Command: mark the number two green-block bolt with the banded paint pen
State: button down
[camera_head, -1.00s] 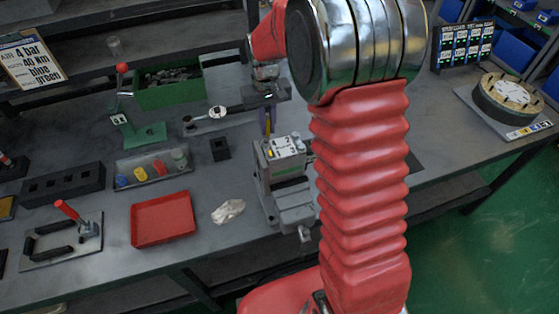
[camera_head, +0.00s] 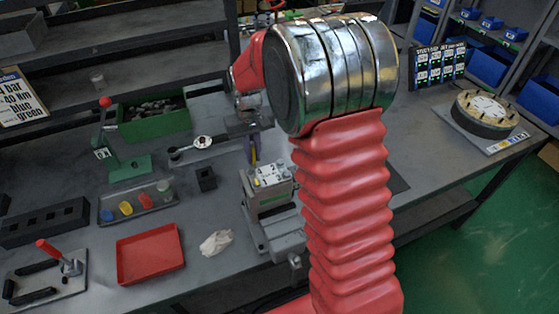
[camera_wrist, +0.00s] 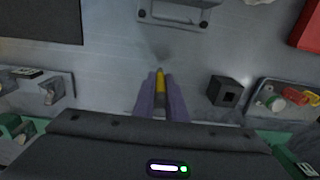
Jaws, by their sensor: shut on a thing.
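My gripper (camera_head: 252,150) is shut on a yellow pen (camera_head: 254,156), held upright behind the clamped block in the head view. In the wrist view the purple fingers (camera_wrist: 160,102) close around the yellow pen (camera_wrist: 160,80); any band on it is too small to tell. The block (camera_head: 265,199) with a green stripe sits in a grey vise (camera_head: 278,236). Its pale numbered top (camera_head: 270,175) shows a 2 and other marks. The bolts are too small to make out. The pen is apart from the block's top.
A small black holder (camera_head: 206,178) stands left of my gripper; it also shows in the wrist view (camera_wrist: 228,92). A tray of coloured caps (camera_head: 138,207), a red tray (camera_head: 150,254) and a crumpled cloth (camera_head: 216,243) lie left. A green bin (camera_head: 154,120) stands behind.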

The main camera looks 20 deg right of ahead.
jog(key=w+a+r+m, duration=0.1)
jog(key=w+r, duration=0.2)
jog(key=r, duration=0.5)
jog(key=w+a+r+m, duration=0.1)
jog(key=w+r, duration=0.3)
jog(key=r, duration=0.4)
jog(key=shift+w+r+m, duration=0.15)
jog(key=shift+w+m, duration=0.1)
jog(key=shift+m, duration=0.45)
